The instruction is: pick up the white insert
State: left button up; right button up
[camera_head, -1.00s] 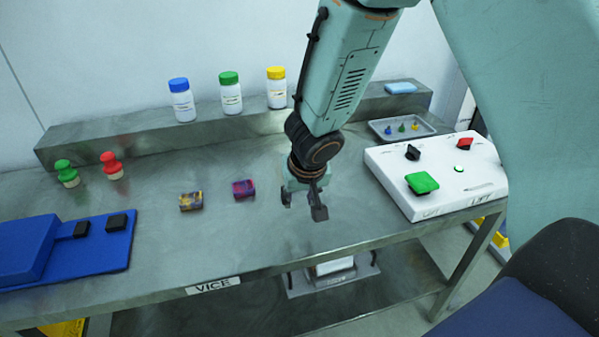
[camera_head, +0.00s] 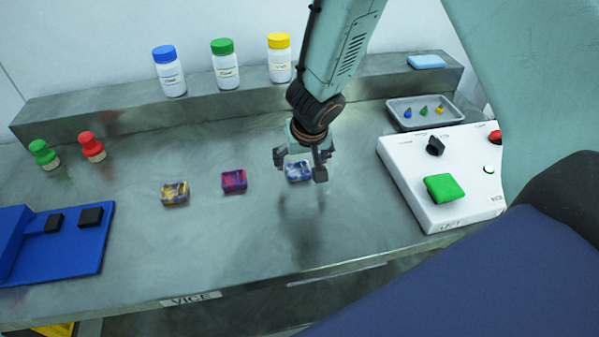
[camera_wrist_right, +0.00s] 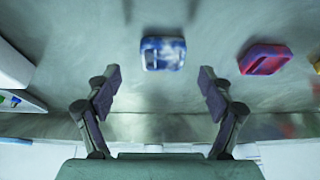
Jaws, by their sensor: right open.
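The white insert (camera_head: 297,172) is a small block mottled white and blue, lying on the metal bench at the right end of a row of three. My right gripper (camera_head: 301,165) is open and empty, and its fingers partly cover the insert in the head view. In the right wrist view the insert (camera_wrist_right: 163,53) lies beyond the open fingertips (camera_wrist_right: 160,77), roughly centred between them and apart from both. My left gripper is not in view.
A red-purple block (camera_head: 234,181) and a yellow-purple block (camera_head: 174,193) lie to the left. A white control box (camera_head: 405,180) with a green button and a grey tray (camera_head: 392,112) are on the right. Bottles stand on the back ledge. The bench front is clear.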

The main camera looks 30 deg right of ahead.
aim_at(298, 170)
jog(key=shift+x, duration=1.9)
jog(key=shift+w+a, duration=0.1)
jog(key=shift+a, duration=0.05)
jog(key=shift+a, duration=0.1)
jog(key=c, duration=1.2)
